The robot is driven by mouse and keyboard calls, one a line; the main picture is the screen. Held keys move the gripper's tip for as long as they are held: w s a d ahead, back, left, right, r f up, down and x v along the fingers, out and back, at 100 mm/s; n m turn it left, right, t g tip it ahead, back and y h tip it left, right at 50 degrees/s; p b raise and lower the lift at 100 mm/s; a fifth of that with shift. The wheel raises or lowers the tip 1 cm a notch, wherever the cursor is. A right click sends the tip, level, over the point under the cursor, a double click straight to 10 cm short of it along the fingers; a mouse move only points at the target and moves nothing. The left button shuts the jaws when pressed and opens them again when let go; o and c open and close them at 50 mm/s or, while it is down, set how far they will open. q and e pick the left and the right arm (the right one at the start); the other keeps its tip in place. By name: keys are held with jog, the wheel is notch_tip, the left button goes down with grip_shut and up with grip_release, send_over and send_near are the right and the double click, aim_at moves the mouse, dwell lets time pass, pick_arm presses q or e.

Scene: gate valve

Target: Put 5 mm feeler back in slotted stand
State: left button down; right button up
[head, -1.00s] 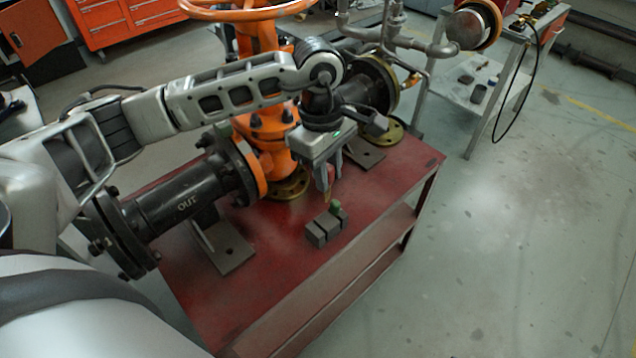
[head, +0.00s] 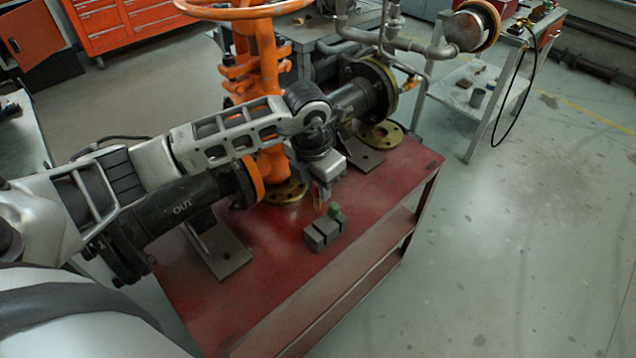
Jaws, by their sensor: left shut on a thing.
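The slotted stand (head: 324,232) is a small dark grey block with slots, on the red table (head: 270,285). A small green piece (head: 335,210) shows at its back edge; I cannot tell whether it is a feeler in a slot. My left gripper (head: 323,202) points down just behind and above the stand. It is shut on a thin yellowish piece (head: 321,208), which seems to be the feeler. Its lower end is close to the stand, and I cannot tell if it touches. My right gripper is not in view.
The orange gate valve (head: 262,90) and its black pipe (head: 178,208) marked OUT stand behind and left of the stand. A grey bracket plate (head: 225,255) lies left of it. The table top in front is clear. A grey side bench (head: 485,95) stands at the right.

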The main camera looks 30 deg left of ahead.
aim_at(318, 210)
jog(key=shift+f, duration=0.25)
pick_arm(q)
jog(key=shift+f+b, duration=0.55)
jog(key=shift+b, duration=0.1)
notch_tip(318, 210, down, 3)
jog(key=b, duration=0.2)
jog(key=shift+f+b, duration=0.1)
jog(key=shift+b, duration=0.2)
jog(key=shift+f+b, duration=0.5)
jog(key=shift+f, duration=0.25)
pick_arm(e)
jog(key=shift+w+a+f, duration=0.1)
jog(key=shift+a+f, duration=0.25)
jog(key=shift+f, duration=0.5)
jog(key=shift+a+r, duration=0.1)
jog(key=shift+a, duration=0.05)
pick_arm(q)
jog(key=shift+b, duration=0.3)
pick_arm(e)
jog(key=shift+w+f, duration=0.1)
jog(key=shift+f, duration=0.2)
